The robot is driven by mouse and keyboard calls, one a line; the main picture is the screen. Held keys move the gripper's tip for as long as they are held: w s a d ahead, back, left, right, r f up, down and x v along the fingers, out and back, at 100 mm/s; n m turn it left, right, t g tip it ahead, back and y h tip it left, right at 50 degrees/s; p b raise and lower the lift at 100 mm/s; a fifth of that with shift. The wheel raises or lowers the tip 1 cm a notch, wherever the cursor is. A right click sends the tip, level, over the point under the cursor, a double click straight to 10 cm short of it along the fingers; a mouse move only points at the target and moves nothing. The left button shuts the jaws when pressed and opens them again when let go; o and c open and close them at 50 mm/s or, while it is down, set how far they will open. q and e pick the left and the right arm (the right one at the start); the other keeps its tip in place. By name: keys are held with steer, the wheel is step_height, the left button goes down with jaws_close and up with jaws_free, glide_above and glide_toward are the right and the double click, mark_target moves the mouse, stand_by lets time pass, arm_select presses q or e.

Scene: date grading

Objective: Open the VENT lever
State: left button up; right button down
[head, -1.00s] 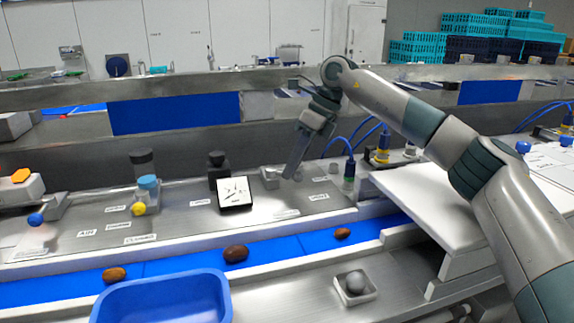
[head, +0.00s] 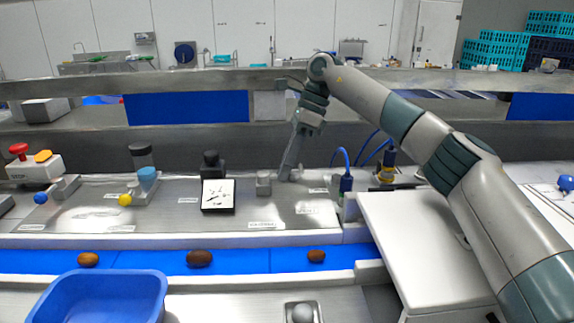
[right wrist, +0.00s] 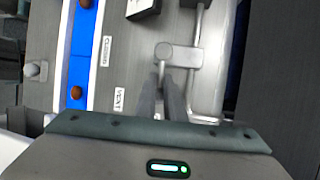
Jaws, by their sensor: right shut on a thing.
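The VENT lever shows in the right wrist view as a grey round hub (right wrist: 165,50) with a thin handle running down between my fingers. In the head view its grey hub (head: 263,183) stands on the metal panel, right of the dial. My right gripper (head: 286,177) is low over the panel just right of the hub. In the right wrist view its fingers (right wrist: 162,88) are shut on the handle, which they partly hide. A VENT label (right wrist: 120,100) and another label, apparently CLOSED (right wrist: 107,51), lie left of the lever. My left gripper is not in view.
A square black-framed dial (head: 218,196) stands left of the lever. Blue cables with a connector (head: 345,184) rise close on the right. A blue belt (head: 230,262) with several brown dates runs in front, and a blue tray (head: 98,300) is at front left.

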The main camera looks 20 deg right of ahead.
steer(key=shift+d+f, duration=0.25)
steer(key=shift+f, duration=0.15)
steer(key=c, duration=1.8)
jaws_free()
steer(key=shift+o, duration=0.2)
steer(key=shift+d+r, duration=0.15)
steer(key=shift+d, duration=0.1)
steer(key=shift+a+r, duration=0.15)
steer(key=shift+w+r, duration=0.1)
steer(key=shift+r, duration=0.3)
steer(key=p+v, duration=0.1)
steer(key=v, duration=1.5)
steer(key=shift+d, duration=0.5)
